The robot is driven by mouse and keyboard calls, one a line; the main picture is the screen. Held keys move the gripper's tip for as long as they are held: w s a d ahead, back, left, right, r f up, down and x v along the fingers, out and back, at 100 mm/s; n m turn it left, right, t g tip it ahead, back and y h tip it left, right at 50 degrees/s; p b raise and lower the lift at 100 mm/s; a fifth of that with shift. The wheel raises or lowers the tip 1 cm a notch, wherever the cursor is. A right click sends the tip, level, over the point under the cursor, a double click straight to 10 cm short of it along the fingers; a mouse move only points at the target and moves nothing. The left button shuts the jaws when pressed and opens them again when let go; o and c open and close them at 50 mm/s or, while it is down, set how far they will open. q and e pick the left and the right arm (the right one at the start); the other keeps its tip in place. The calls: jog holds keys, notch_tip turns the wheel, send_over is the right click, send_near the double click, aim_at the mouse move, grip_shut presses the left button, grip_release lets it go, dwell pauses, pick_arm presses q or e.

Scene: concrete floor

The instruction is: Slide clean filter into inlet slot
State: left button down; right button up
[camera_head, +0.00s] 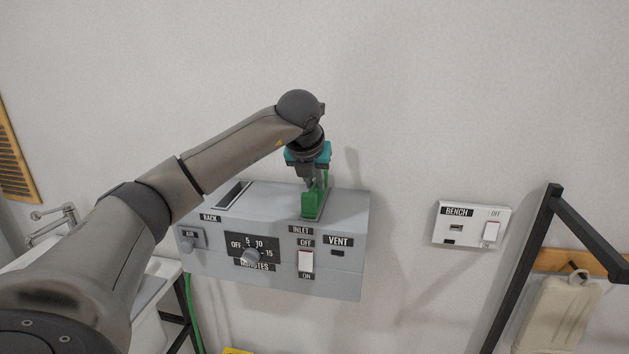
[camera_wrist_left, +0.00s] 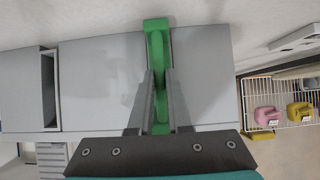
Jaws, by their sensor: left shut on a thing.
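The clean filter is a green piece with a handle (camera_head: 312,206). It stands upright at the top of the grey wall unit (camera_head: 345,225), above the INLET label (camera_head: 300,230). My left gripper (camera_head: 314,184) comes down from above and is shut on it. In the left wrist view the fingers (camera_wrist_left: 153,100) close around the green handle (camera_wrist_left: 157,38). The filter and fingers cover the inlet slot, so how deep the filter sits cannot be told. My right gripper is not in view.
The BACK slot (camera_head: 233,194) is a dark open slot at the unit's left. The unit's front carries a timer knob (camera_head: 250,256) and a white switch (camera_head: 305,263). A BENCH switch panel (camera_head: 472,224) is on the wall at right. A wire rack (camera_wrist_left: 285,115) holds pink and yellow pieces.

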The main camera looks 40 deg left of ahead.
pick_arm(q)
jog(key=shift+f, duration=0.15)
jog(key=c, duration=0.8)
grip_release()
jog(key=v, duration=1.5)
jog(key=shift+s+d, duration=0.1)
jog(key=shift+d, duration=0.05)
